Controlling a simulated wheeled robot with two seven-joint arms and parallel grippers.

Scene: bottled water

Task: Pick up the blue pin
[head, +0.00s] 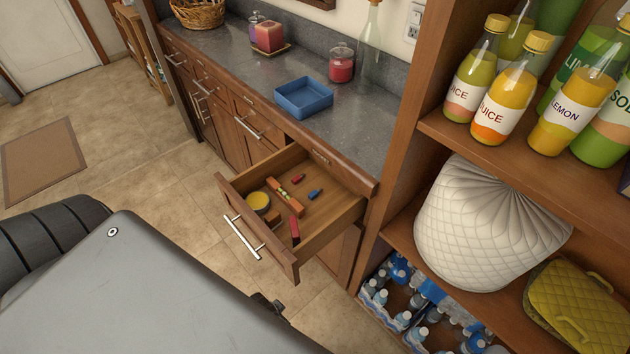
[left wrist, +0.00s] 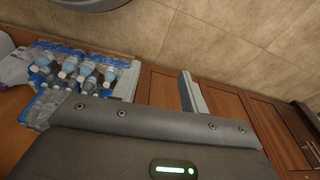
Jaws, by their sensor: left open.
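The blue pin (head: 315,194) is a small blue piece lying on the floor of the open wooden drawer (head: 330,220) in the head view, right of a low wooden divider. My left gripper (left wrist: 160,92) shows in the left wrist view with its two grey fingers apart and nothing between them. It is away from the pin, which is not in the left wrist view. My right gripper is in neither view.
The drawer also holds a yellow round item (head: 258,201), a red pin (head: 298,178) and a larger red item (head: 294,228). A blue tray (head: 303,97) sits on the counter above. A shelf with juice bottles (head: 505,100) stands at right, with packed water bottles (head: 400,300) low down.

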